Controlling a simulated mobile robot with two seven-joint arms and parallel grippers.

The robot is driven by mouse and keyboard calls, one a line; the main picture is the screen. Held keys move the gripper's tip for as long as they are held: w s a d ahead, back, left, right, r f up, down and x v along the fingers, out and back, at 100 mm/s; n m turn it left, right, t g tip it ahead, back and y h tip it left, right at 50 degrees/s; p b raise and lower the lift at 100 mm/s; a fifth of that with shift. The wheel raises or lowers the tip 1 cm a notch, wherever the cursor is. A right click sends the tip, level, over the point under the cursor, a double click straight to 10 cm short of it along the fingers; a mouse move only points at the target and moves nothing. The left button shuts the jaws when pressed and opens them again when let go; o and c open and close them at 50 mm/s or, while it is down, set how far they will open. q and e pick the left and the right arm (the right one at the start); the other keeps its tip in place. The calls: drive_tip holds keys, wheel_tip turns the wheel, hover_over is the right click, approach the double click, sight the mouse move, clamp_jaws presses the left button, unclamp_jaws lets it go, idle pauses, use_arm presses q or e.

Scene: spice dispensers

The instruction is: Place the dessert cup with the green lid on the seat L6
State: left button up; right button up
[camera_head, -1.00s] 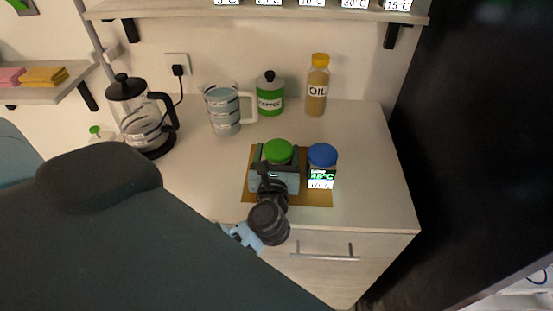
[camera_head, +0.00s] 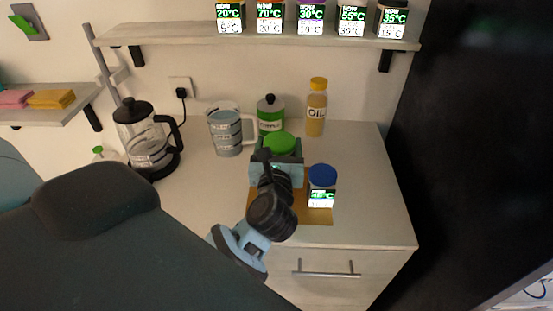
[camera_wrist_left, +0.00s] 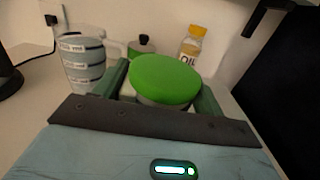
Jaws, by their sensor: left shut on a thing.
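The dessert cup with the green lid (camera_head: 279,142) is between the fingers of my left gripper (camera_head: 277,158), which is shut on it. The gripper hides most of the cup's body in the head view. In the left wrist view the round green lid (camera_wrist_left: 165,79) fills the middle between the two fingers. The cup appears raised above the counter's tan mat (camera_head: 319,216). Several units with lit temperature displays (camera_head: 270,17) stand on the upper shelf (camera_head: 170,38). No seat label L6 is readable. My right gripper is not in view.
A blue-lidded cup (camera_head: 322,188) stands on the mat, right of my gripper. Behind are a measuring jug (camera_head: 225,133), a green pepper container (camera_head: 271,116) and an oil bottle (camera_head: 316,108). A French press (camera_head: 146,140) stands left. The counter's right side is clear.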

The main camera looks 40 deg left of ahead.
use_arm(q)
drive_tip(key=shift+r, duration=0.5)
drive_tip(key=shift+s+d+f, duration=0.15)
drive_tip(key=shift+s+f, duration=0.1)
drive_tip(key=s+d+f+m+t+h, duration=0.2)
drive_tip(key=s+d+f+m+h, duration=0.2)
drive_tip(key=s, duration=0.7)
drive_tip(key=d+m+h, duration=0.2)
drive_tip(key=d+h, duration=0.2)
drive_tip(key=h, duration=0.1)
drive_tip(key=shift+d+t, duration=0.3)
drive_tip(key=shift+d, duration=0.05)
drive_tip(key=shift+f, duration=0.1)
